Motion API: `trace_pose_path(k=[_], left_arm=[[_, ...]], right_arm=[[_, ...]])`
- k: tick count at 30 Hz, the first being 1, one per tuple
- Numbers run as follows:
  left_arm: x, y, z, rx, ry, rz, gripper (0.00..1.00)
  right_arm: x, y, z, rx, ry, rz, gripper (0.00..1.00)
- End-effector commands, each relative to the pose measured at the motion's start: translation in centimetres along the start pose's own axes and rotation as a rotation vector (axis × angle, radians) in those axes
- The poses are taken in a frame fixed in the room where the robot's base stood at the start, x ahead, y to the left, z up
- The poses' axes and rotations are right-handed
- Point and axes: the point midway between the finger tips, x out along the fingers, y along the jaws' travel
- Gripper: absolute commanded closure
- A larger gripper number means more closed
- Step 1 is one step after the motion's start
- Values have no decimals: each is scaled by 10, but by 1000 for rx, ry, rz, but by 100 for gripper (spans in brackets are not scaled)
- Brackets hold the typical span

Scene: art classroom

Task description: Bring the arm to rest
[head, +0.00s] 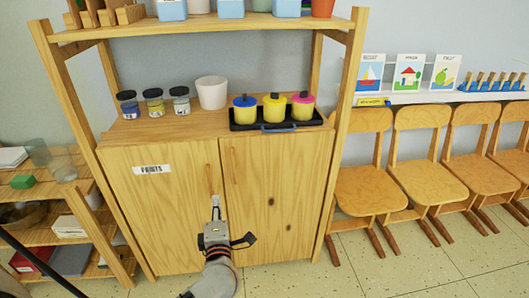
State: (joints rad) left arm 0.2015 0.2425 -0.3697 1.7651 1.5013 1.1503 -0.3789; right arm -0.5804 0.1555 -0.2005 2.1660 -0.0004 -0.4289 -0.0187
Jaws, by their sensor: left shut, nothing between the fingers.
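My left gripper (216,209) is at the lower middle of the head view, with its arm coming up from the bottom edge. It is shut and empty. It shows in front of the left door of the wooden cabinet (170,205), close to that door's handle; I cannot tell whether it touches. Both cabinet doors look shut. My right gripper is not in view.
On the cabinet top stand several small paint jars (154,102), a white pot (211,93) and a black tray (320,119) with three yellow lidded pots. A loaded shelf (112,260) is at left. Several wooden chairs (370,188) stand at right. Floor (395,278) shows at lower right.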

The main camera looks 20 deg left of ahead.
Motion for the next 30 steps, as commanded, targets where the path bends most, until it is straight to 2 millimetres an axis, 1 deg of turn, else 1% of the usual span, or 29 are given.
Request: trace_pose_path(k=[3, 5, 8, 9, 11, 12, 14, 15, 16, 17, 18, 20, 21, 22, 23, 24, 26, 27, 30], left_arm=[[-1, 1, 0, 2, -2, 2, 100], [-3, 6, 2, 15, -14, 18, 100], [-16, 28, 9, 83, -70, 91, 100], [-26, 41, 15, 130, -108, 135, 100], [-45, 60, 26, 227, -180, 211, 100], [-62, 70, 36, 303, -238, 262, 100], [-91, 78, 51, 431, -329, 329, 100], [-110, 79, 60, 523, -390, 366, 100], [-125, 78, 66, 593, -437, 389, 100], [-141, 74, 72, 665, -485, 407, 100], [-161, 65, 79, 764, -550, 425, 100], [-192, 48, 84, 918, -645, 441, 100], [-212, 33, 84, 1021, -710, 441, 100], [-227, 21, 82, 1101, -758, 436, 100], [-241, 8, 78, 1179, -804, 427, 100], [-258, -9, 71, 1284, -862, 412, 100], [-281, -34, 56, 1424, -940, 380, 100], [-294, -48, 44, 1505, -982, 357, 100], [-315, -74, 18, 1662, -1059, 303, 100]], right_arm=[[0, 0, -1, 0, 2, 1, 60], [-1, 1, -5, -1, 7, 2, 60], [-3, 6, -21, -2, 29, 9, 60], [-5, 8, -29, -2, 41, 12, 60], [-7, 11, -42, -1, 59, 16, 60], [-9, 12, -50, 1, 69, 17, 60], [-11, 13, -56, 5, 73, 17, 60], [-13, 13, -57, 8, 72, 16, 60], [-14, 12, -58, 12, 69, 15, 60], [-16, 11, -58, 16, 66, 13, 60], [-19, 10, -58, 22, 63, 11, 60], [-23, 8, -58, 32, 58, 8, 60], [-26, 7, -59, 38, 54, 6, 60], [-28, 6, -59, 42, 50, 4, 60], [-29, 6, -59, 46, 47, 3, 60], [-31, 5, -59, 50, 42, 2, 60], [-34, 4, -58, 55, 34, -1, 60], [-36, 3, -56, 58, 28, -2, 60], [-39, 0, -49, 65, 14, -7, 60]])
